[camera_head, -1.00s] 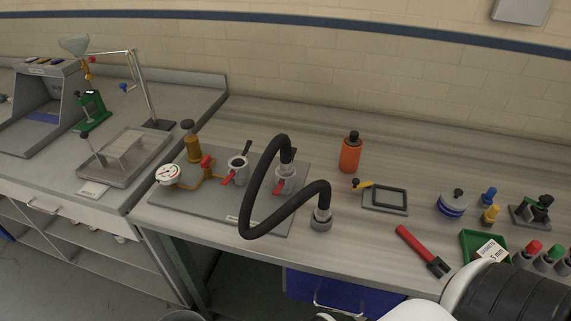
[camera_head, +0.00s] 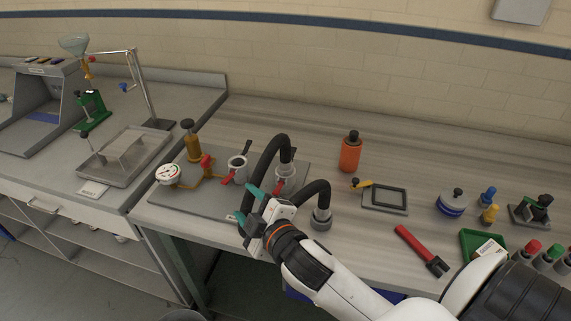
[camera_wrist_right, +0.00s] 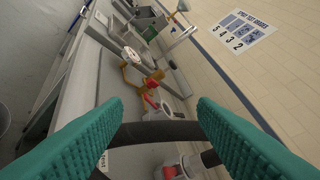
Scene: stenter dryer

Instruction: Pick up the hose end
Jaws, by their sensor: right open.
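The black hose (camera_head: 268,158) arches up from a grey fitting with a red lever (camera_head: 286,176) on the metal plate and loops down to its free end. The hose end (camera_head: 321,219) has a grey collar and stands on the bench to the right of the plate. My right gripper (camera_head: 248,206) is open at the left, lower bend of the hose, away from the hose end. In the right wrist view the hose (camera_wrist_right: 158,133) crosses between the two teal fingers of my right gripper (camera_wrist_right: 160,108). My right arm partly hides the lower loop. My left gripper is not in view.
On the plate (camera_head: 210,199) stand a pressure gauge (camera_head: 168,174), brass piping and a second valve fitting (camera_head: 237,168). The bench behind the hose is clear.

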